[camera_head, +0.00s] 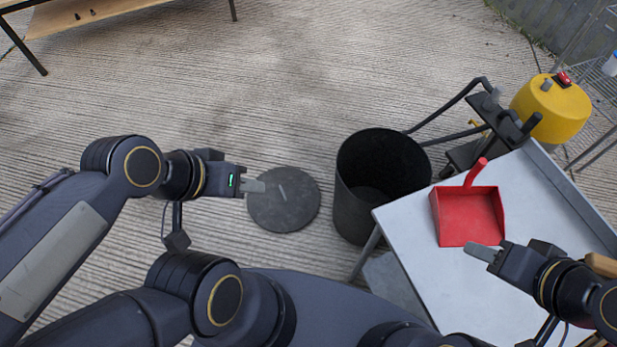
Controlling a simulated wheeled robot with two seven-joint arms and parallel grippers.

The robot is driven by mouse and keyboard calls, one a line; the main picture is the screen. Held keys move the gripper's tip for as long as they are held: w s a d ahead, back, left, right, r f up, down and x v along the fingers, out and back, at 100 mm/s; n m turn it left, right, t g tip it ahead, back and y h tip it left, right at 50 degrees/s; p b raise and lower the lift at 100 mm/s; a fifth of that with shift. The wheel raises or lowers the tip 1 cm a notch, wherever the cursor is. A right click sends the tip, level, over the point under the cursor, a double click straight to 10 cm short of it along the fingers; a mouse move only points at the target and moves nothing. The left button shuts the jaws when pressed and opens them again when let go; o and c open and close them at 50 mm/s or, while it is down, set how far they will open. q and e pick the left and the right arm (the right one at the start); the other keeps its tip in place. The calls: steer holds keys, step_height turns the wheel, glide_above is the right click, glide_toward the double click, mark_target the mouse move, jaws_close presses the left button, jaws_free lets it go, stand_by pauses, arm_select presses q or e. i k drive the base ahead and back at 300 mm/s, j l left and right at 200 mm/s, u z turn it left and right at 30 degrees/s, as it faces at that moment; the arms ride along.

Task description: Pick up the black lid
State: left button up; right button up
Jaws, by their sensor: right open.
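The black lid (290,213) is a flat dark disc with a thin raised bar near its middle. It lies on the ground left of the open black bin (352,205). My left gripper (258,187) shows over the lid's left edge, with its fingertips pointing right toward the bar. Its fingers overlap in this view, so I cannot tell whether they are apart, nor how high they are above the lid. My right gripper (480,251) is open over the grey table, just below the red dustpan (468,215) in the picture.
The grey table (440,290) fills the lower right, close to the bin. A yellow tank (552,108) with black tubing stands behind it. A wooden bench (95,18) is at the top left. The ribbed ground (270,90) above the lid is clear.

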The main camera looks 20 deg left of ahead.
mark_target(291, 199)
steer(key=j+u, duration=0.1)
steer(key=j, duration=0.35)
steer(key=i+j+u, duration=0.1)
steer(key=j, duration=0.3)
steer(key=i+j+u, duration=0.1)
steer(key=j, duration=0.35)
steer(key=i+j+u, duration=0.1)
steer(key=j, duration=0.3)
steer(key=i+j+u, duration=0.1)
steer(key=j, duration=0.3)
steer(key=i+j+u, duration=0.1)
steer(key=i+j, duration=0.15)
steer(key=j, duration=0.15)
